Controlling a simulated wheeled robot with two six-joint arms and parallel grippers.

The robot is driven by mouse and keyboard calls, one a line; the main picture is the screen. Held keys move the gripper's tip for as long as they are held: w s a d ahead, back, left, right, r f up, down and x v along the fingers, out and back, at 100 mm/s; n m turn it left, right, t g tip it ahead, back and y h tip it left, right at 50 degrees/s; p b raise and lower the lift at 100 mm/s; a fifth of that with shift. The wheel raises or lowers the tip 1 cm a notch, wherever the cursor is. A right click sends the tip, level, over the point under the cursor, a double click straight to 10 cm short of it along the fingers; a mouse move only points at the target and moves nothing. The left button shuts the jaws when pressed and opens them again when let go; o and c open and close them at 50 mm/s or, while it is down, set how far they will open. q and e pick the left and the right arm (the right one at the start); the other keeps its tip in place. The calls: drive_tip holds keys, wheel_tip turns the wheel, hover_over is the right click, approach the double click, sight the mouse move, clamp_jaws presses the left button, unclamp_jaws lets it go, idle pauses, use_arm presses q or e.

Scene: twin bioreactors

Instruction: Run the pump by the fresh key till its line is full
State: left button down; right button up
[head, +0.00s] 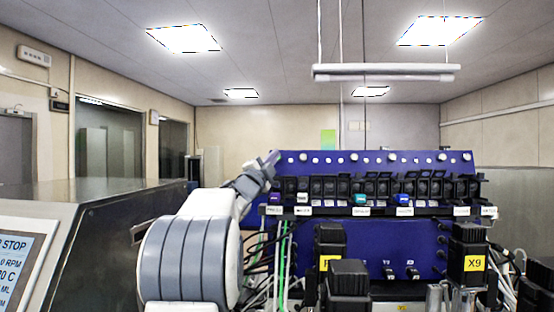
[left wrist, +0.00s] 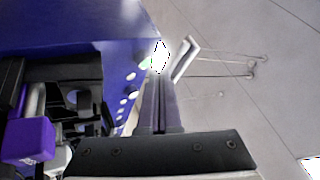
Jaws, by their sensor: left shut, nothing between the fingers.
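The blue pump unit (head: 365,245) has a row of round white keys (head: 315,160) along its top edge and a row of black pump heads below. Some pump heads carry coloured parts, a purple one (head: 275,198), a teal one and a blue one. I cannot read which key is the fresh one, nor see whether its line is full. My left gripper (head: 270,160) is shut and empty at the left end of the key row. In the left wrist view its closed fingers (left wrist: 160,100) point past the white keys (left wrist: 131,86); contact cannot be told.
Black motor blocks stand in front, one with a yellow X9 label (head: 474,264). Green and white tubes (head: 284,265) hang below the pumps at the left. A slanted screen (head: 18,265) stands at the far left. A lamp bar (head: 387,72) hangs overhead.

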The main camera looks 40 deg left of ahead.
use_arm(q)
drive_tip(key=s, duration=0.1)
drive_tip(key=s+d+b, duration=0.1)
drive_tip(key=s+d+r+b, duration=0.1)
drive_tip(key=s, duration=0.1)
drive_tip(key=shift+d+r, duration=0.1)
drive_tip(key=shift+d, duration=0.15)
idle(0.4)
drive_tip(key=shift+w+a+f, duration=0.2)
drive_tip(key=shift+w+a, duration=0.2)
drive_tip(key=shift+w, duration=0.25)
drive_tip(key=shift+w+a+f, duration=0.2)
drive_tip(key=shift+w+a, duration=0.2)
drive_tip(key=shift+w, duration=0.25)
drive_tip(key=shift+w+a, duration=0.1)
